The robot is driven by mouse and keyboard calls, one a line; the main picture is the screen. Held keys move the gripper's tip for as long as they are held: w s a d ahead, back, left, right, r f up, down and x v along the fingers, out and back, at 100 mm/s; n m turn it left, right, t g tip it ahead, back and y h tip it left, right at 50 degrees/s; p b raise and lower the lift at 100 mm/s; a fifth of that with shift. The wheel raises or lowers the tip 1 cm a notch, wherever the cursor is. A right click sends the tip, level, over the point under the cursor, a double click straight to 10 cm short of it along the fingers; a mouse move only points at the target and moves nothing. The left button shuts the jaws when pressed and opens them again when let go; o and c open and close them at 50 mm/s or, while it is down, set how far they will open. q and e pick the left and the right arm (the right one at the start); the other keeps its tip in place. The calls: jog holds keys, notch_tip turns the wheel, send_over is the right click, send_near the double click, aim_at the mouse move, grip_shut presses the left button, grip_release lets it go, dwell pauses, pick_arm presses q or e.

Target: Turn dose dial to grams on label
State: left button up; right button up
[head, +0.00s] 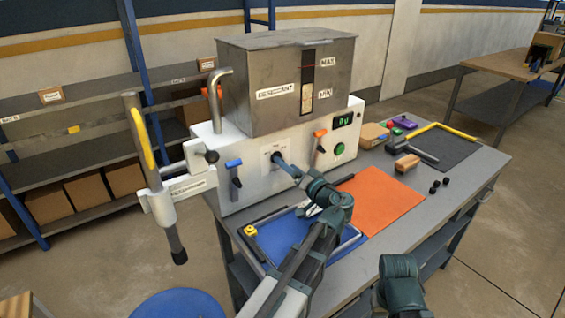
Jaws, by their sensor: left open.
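The dose dial's pale plate (268,149) is on the white front panel of the machine, below the grey hopper. My left gripper (281,161) reaches up to this plate from the lower right. It is open, with its tip at the dial and covering most of it. I cannot tell whether the fingers touch the knob or stand around it. The dial's pointer and marks are hidden or too small to read. The hopper (250,112) carries a DESICCANT label (276,91) and MAX and MIN marks beside a level window. No grams figure is readable.
A blue-handled lever (235,172) and an orange-handled lever (319,140) flank the dial. A green display (347,121) and green button (339,149) are at the right.

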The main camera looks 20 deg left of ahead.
pick_arm(q)
jog(key=shift+x, duration=1.7)
grip_shut()
